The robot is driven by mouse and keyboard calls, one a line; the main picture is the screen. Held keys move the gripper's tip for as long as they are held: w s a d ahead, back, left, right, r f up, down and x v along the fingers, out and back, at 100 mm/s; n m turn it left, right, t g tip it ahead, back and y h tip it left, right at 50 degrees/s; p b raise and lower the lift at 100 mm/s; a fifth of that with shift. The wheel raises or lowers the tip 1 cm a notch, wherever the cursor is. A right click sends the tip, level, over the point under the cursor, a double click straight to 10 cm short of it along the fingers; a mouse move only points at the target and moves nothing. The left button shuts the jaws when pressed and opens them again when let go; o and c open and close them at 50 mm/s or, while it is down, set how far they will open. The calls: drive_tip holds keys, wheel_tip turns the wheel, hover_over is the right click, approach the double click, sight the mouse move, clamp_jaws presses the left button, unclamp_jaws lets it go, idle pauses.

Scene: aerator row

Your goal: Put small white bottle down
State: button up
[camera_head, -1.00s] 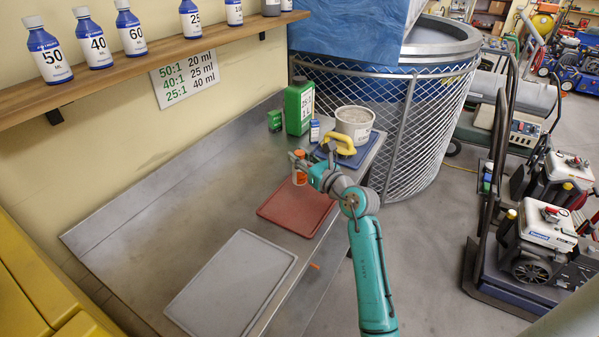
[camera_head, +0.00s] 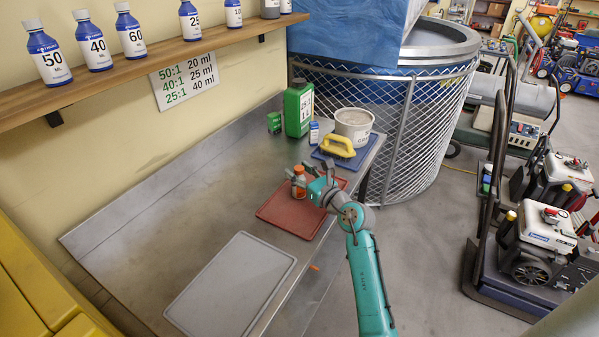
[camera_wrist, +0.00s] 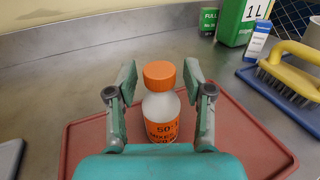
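The small white bottle (camera_wrist: 161,110) has an orange cap and an orange label reading "50:1". It stands upright on the red tray (camera_head: 272,213), and also shows in the head view (camera_head: 299,187). My gripper (camera_wrist: 161,85) has one finger on each side of the bottle, with visible gaps between the fingers and the bottle. In the head view my gripper (camera_head: 299,172) is at the bottle, low over the tray's far part. The bottle's lower part is hidden by my gripper in the wrist view.
Behind the red tray are a blue tray (camera_head: 362,157) with a yellow brush (camera_head: 338,146) and a white bucket (camera_head: 353,126), a green jug (camera_head: 298,107) and small boxes. A grey mat (camera_head: 232,285) lies nearer. The bench by the wall is clear.

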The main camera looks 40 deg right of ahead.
drive_tip(key=shift+r, duration=0.1)
drive_tip(key=s, duration=1.2)
drive_tip(key=shift+a, duration=0.25)
drive_tip(key=s+a+m+y, duration=0.1)
drive_tip(key=a, duration=0.2)
drive_tip(key=s+a+f+m, duration=0.1)
drive_tip(key=a, duration=0.3)
drive_tip(key=s+a+f+m+t+y, duration=0.1)
drive_tip(key=a, duration=0.2)
drive_tip(key=shift+s+a+f+y, duration=0.1)
drive_tip(key=shift+s+a+y, duration=0.2)
drive_tip(key=shift+a, duration=0.1)
drive_tip(key=s+a+f+m+t+y, duration=0.1)
drive_tip(key=s+a+m+t, duration=0.1)
drive_tip(key=s+a+m, duration=0.75)
drive_tip(key=s+a+f+m+g+h, duration=0.1)
drive_tip(key=s+a+f+m+g, duration=0.1)
drive_tip(key=s+m, duration=0.5)
drive_tip(key=s+a+f+m+g+h, duration=0.1)
drive_tip(key=s+a+f+m+g, duration=0.1)
drive_tip(key=s+m, duration=0.6)
drive_tip(key=s+a+f+m+g+h, duration=0.1)
drive_tip(key=s+f+m+g, duration=0.1)
drive_tip(key=s+m, duration=0.6)
drive_tip(key=shift+s+a, duration=0.4)
drive_tip(key=shift+s, duration=0.55)
